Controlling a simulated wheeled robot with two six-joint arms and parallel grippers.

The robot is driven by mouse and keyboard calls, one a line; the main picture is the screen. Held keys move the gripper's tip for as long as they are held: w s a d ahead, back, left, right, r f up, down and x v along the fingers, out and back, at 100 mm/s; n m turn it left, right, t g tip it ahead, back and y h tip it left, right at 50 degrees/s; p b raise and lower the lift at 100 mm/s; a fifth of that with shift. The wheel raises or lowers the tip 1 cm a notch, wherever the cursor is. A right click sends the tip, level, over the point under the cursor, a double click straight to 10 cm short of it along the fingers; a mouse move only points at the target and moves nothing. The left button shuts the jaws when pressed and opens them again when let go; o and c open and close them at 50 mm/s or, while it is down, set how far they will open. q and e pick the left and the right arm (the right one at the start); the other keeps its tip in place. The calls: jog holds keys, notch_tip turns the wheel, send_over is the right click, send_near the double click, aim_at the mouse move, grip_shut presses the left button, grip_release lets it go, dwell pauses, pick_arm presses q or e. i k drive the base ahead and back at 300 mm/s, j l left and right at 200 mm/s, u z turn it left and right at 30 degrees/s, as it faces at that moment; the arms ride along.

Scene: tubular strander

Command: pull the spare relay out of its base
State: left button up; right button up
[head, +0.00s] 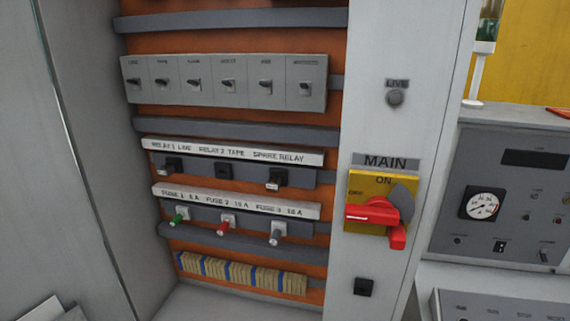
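The spare relay (277,179) is a small dark block with a light lower end. It sits in its base on a grey rail, under the "SPARE RELAY" part of a white label strip (232,152). A similar relay (170,165) sits under "RELAY 1 LIVE" at the left. Under "RELAY 2 TAPE" a flat dark base (223,171) shows with no relay body standing out from it. Neither of my grippers is in view.
Fuses with green (180,215), red (225,226) and grey (276,237) ends stand below. A breaker row (225,82) is above. The cabinet's left wall (85,130) bounds the opening.

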aim_at(274, 183)
jog(key=i+l, duration=0.15)
jog(key=l, duration=0.2)
jog(key=i+l+u, duration=0.1)
jog(key=l, duration=0.25)
jog(key=i+l, duration=0.25)
jog(key=l, duration=0.15)
jog(key=u, duration=0.05)
